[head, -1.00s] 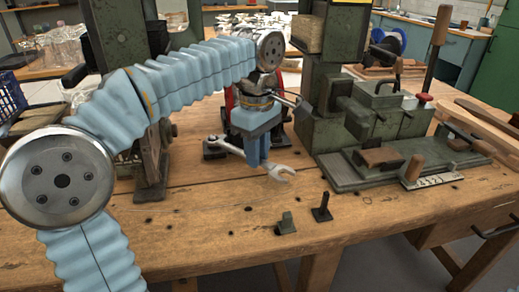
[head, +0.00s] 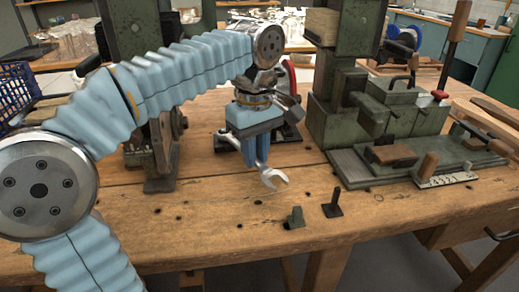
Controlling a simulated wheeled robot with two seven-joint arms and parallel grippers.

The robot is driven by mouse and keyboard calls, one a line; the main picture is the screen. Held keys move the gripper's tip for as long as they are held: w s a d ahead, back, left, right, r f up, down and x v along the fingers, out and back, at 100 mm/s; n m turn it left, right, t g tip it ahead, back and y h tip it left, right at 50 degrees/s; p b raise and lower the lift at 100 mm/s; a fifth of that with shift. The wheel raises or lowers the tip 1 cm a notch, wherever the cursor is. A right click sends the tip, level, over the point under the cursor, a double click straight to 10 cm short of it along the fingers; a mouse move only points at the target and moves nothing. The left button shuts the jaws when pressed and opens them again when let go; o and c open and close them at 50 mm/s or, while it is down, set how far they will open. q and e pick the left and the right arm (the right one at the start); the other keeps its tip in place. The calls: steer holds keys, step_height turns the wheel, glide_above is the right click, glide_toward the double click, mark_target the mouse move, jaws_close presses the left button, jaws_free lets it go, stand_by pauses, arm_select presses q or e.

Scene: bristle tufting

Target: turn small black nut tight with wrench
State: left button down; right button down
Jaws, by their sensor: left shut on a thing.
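My left gripper (head: 256,160) is shut on a silver wrench (head: 273,179) above the middle of the wooden bench. The wrench's open-ended jaw sticks out below the fingers, toward the front right. I cannot make out a small black nut for certain. My right gripper is not in view.
Two small dark upright pieces, one on the left (head: 295,217) and one on the right (head: 333,207), stand near the front edge of the bench (head: 230,215). A green machine (head: 345,130) stands at right, and a blue crate (head: 24,95) is at far left. The front middle is mostly clear.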

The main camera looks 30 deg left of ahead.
arm_select(q)
steer(key=shift+s+a+m, duration=0.55)
steer(key=shift+s+m, duration=0.25)
steer(key=shift+s, duration=0.05)
steer(key=shift+s+a+m, duration=0.5)
steer(key=shift+s+m, duration=0.3)
steer(key=shift+s+a+m, duration=1.25)
steer(key=shift+a+m, duration=0.2)
steer(key=shift+m, duration=0.25)
steer(key=shift+d, duration=0.1)
steer(key=shift+w+d+n, duration=0.5)
steer(key=shift+d+n, duration=0.05)
steer(key=shift+n, duration=0.15)
steer(key=shift+p, duration=0.3)
steer(key=shift+r+p, duration=1.45)
steer(key=shift+r, duration=0.15)
step_height(320, 180, up, 3)
steer(key=shift+f, duration=0.1)
